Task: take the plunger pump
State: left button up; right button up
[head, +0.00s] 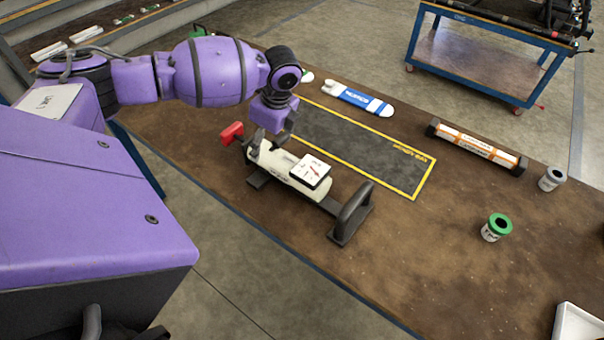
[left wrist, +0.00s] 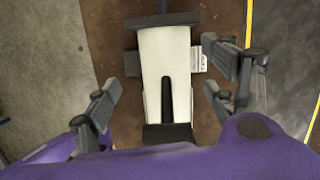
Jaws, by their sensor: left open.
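In the left wrist view the pale body (left wrist: 165,52) runs up the middle. The open fingers (left wrist: 161,91) stand on either side with visible gaps. My right gripper is not in view.
A dark yellow-edged mat (head: 385,163) lies behind the pump. A blue cart (head: 478,70) is beyond.

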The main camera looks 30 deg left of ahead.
aim_at(302, 163)
pick_arm(q)
jog(key=d+h, duration=0.1)
jog(key=d, duration=0.2)
jog(key=d+m+h, duration=0.1)
jog(key=d, duration=0.6)
jog(key=shift+s+d+r+h, duration=0.15)
jog(key=shift+s+r+h, duration=0.1)
jog(key=shift+r+h, duration=0.15)
jog(key=shift+d+f+m, duration=0.2)
jog(key=shift+f+m, duration=0.05)
jog(key=shift+m, duration=0.05)
notch_tip(302, 163, down, 7)
jog(key=shift+a+f, duration=0.1)
jog(key=shift+a, duration=0.05)
grip_shut()
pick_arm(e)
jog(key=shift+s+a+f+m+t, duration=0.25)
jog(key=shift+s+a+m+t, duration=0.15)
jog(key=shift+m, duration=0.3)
